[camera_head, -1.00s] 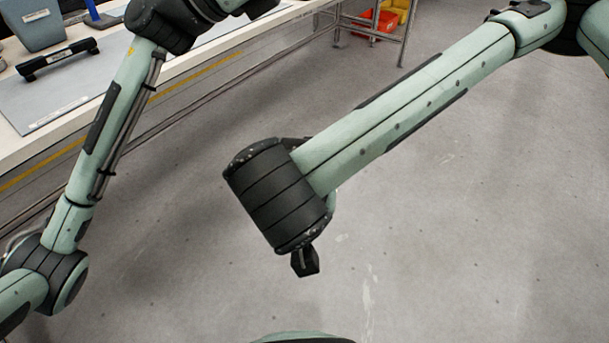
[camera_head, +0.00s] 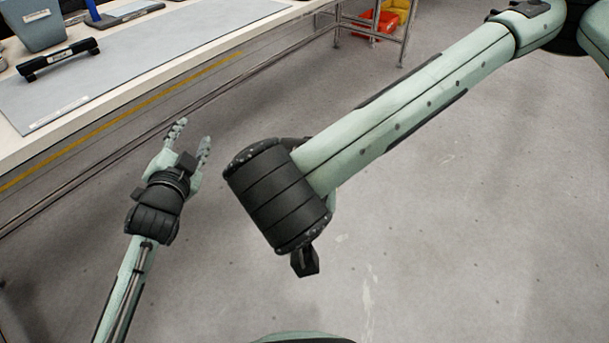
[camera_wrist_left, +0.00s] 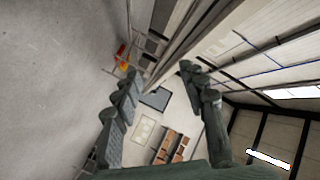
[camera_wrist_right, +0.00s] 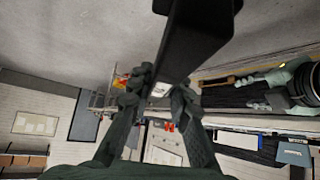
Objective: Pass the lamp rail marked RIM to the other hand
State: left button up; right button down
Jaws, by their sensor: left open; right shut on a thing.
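A dark rail (camera_wrist_right: 195,45) with a small pale label is in my right gripper (camera_wrist_right: 162,92) in the right wrist view; the fingers are shut on it. I cannot read its marking. In the head view that gripper is hidden behind my right arm's dark wrist joint. My left gripper (camera_head: 194,131) is open and empty over the floor beside the bench, left of the right wrist joint. The left wrist view shows its two fingers (camera_wrist_left: 160,82) apart with nothing between them.
The bench (camera_head: 150,85) runs along the upper left. On its grey mat lie a black labelled bar (camera_head: 58,60) and a grey bin (camera_head: 38,26). A metal stand (camera_head: 405,35) with a red bin (camera_head: 378,24) is at the back. The floor between the arms is clear.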

pick_arm(q)
jog(key=s+a+f+n+g, duration=0.2)
jog(key=s+f+n+g, duration=0.1)
jog(key=s+f, duration=0.6)
jog(key=s+a+f+n+g+y, duration=0.1)
jog(key=s+a+f+n+g, duration=0.2)
jog(key=s+f+g, duration=0.3)
jog(key=s+a+f+n+g+y, duration=0.1)
jog(key=s+a+f+n+g, duration=0.1)
jog(key=s+f, duration=1.2)
jog(key=shift+s+a+n+g, duration=0.4)
jog(key=shift+s+a+g, duration=0.35)
jog(key=shift+g, duration=0.45)
